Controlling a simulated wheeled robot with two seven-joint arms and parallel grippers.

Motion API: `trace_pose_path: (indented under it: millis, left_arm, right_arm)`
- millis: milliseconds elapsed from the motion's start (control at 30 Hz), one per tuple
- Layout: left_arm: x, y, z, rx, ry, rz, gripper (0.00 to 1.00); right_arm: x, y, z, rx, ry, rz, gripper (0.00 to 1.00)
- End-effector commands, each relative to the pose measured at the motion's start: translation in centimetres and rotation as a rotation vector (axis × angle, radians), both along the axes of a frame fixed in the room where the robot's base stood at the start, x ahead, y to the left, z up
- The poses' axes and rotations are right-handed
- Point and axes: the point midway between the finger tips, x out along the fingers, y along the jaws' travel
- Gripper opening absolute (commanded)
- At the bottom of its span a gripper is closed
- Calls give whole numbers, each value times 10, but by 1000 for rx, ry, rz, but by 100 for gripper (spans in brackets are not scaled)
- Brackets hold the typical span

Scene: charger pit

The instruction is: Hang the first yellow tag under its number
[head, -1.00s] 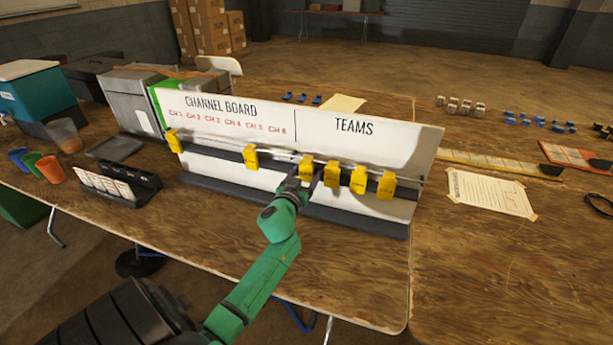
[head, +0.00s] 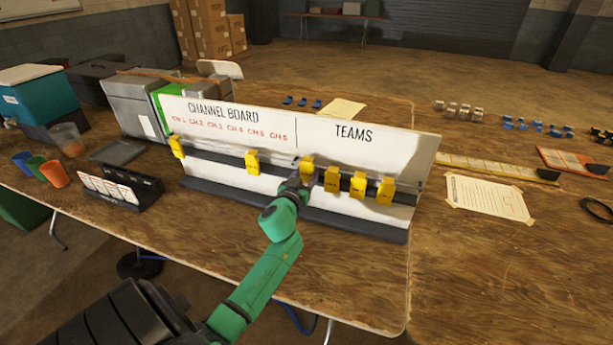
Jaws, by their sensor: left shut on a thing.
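The white channel board (head: 228,178) stands on the table, with red CH labels (head: 230,127) on its left half and TEAMS on its right. A yellow tag (head: 177,147) hangs at the rail's far left end and another (head: 252,162) hangs below the right part of the labels. My left gripper (head: 304,177) is shut on a yellow tag (head: 308,165) in front of the rail near the board's middle. Three more tags (head: 332,179) (head: 357,188) (head: 385,190) hang just to its right under TEAMS. The gripper hides part of the held tag. My right gripper is out of view.
A dark card stand (head: 120,190) and several cups (head: 53,173) are left of the board. Grey boxes (head: 125,105) stand behind its left end. A taped paper sheet (head: 487,196) lies to the right. The table in front of the board's right end is clear.

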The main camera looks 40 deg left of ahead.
Motion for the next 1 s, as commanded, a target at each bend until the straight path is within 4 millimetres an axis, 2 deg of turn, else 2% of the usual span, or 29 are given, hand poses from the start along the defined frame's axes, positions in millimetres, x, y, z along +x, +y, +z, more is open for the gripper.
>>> trace_pose_path:
  millis: [333, 1000]
  left_arm:
    - [-5, -2, 0, -1, 0, -1, 5]
    - [-69, -24, -2, -1, 1, 0, 5]
  right_arm:
    - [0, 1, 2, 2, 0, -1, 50]
    - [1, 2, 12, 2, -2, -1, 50]
